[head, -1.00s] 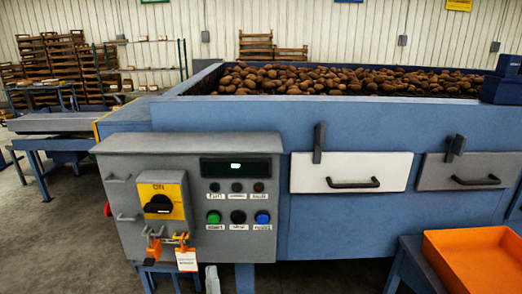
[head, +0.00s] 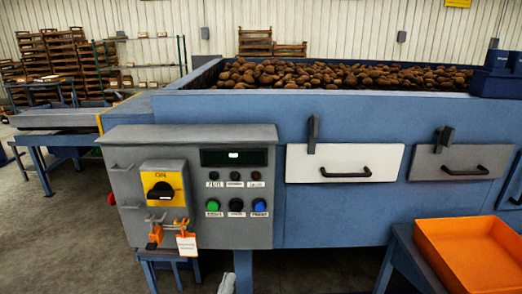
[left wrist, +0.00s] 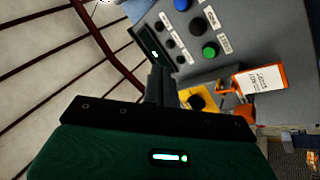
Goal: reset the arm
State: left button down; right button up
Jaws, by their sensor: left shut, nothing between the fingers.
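My left gripper (left wrist: 159,84) shows in the left wrist view as dark fingers held together, with nothing between them. It points toward the grey control panel (head: 130,142), which appears turned around in that view. A small pale part, perhaps of my left arm, shows at the bottom edge of the head view, below the panel. The panel bears a yellow ON switch (head: 162,189), a green button (head: 213,205), a blue button (head: 259,205) and a small display (head: 234,157). An orange lock (head: 155,235) and a white tag (head: 187,245) hang below the switch. My right gripper is not in view.
The blue grader (head: 330,115) holds many potatoes (head: 330,75). A white drawer (head: 343,163) and a grey drawer (head: 460,174) are in its front. An orange tray (head: 470,255) stands at the lower right. Open floor (head: 60,245) lies at the left.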

pick_arm(q)
jog(key=s+a+f+m+g, duration=0.4)
jog(key=s+f+m+g, duration=0.4)
jog(key=f+g, duration=0.4)
jog(key=s+a+f+n+g+y, duration=0.1)
jog(key=s+a+f+g+y, duration=0.25)
jog(key=s+a, duration=0.35)
jog(key=s+a+f+g+y, duration=0.2)
jog(key=s+a+g, duration=0.2)
jog(key=s, duration=0.6)
notch_tip(320, 180, down, 30)
jog(key=g, duration=0.1)
jog(key=s+a+f, duration=0.1)
jog(key=s+f, duration=0.8)
jog(key=f, duration=0.1)
jog(key=s+a+f+g, duration=0.1)
jog(key=s+a+f, duration=0.1)
jog(key=s+f, duration=0.8)
jog(key=shift+s+a+f, duration=0.25)
jog(key=shift+a+f, duration=0.05)
jog(key=shift+f, duration=0.1)
